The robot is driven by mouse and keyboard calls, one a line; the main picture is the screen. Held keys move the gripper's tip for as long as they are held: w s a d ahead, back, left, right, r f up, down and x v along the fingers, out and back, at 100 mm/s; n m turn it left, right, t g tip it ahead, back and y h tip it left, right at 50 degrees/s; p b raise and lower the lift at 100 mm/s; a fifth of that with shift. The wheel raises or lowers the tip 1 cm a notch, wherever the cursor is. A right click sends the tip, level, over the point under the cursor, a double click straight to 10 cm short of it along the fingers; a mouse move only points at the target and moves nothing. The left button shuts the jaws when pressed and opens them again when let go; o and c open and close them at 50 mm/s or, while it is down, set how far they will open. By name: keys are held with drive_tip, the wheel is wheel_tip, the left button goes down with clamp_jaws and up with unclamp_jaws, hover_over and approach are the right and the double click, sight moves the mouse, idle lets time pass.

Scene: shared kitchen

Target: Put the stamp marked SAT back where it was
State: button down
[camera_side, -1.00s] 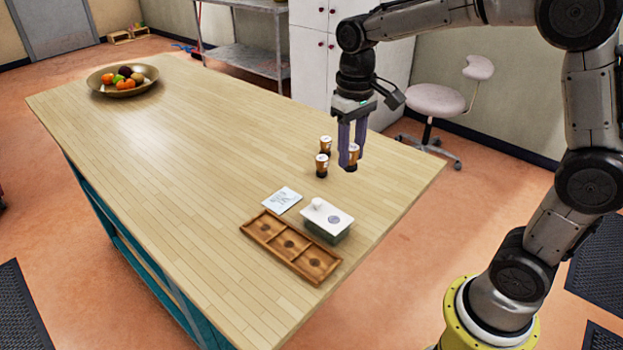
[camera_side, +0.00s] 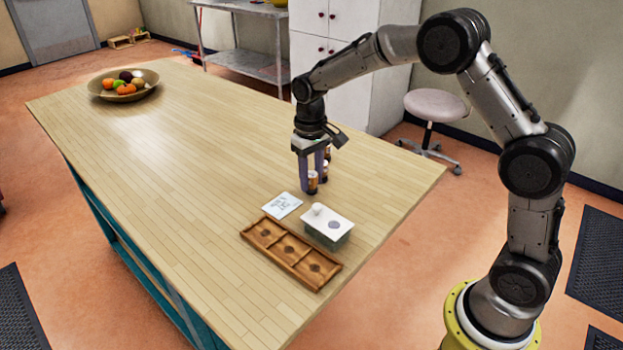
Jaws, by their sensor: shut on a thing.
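My gripper (camera_side: 312,184) points down and is shut on a small brown stamp (camera_side: 313,182) with a pale top. It holds the stamp upright, toward the tray side of two similar stamps, which are partly hidden behind the fingers: one close behind (camera_side: 325,172) and one farther back (camera_side: 327,153). The lettering on all three is too small to read, so I cannot tell which is SAT. The wooden tray (camera_side: 262,243) lies nearer the camera, with three compartments in a row. Each compartment shows a dark round mark and no stamp.
A lidded box (camera_side: 340,218) with a white knob and a round mark stands beside the tray. A white printed card (camera_side: 282,205) lies behind the tray. A fruit bowl (camera_side: 150,88) sits at the table's far left. The wooden tabletop (camera_side: 190,150) between is clear.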

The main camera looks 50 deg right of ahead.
sight(311, 175)
drive_tip(key=shift+f, duration=0.3)
drive_tip(key=shift+f, duration=0.15)
drive_tip(key=c, duration=0.5)
unclamp_jaws()
wheel_tip(311, 175, up, 12)
drive_tip(key=shift+r, duration=0.25)
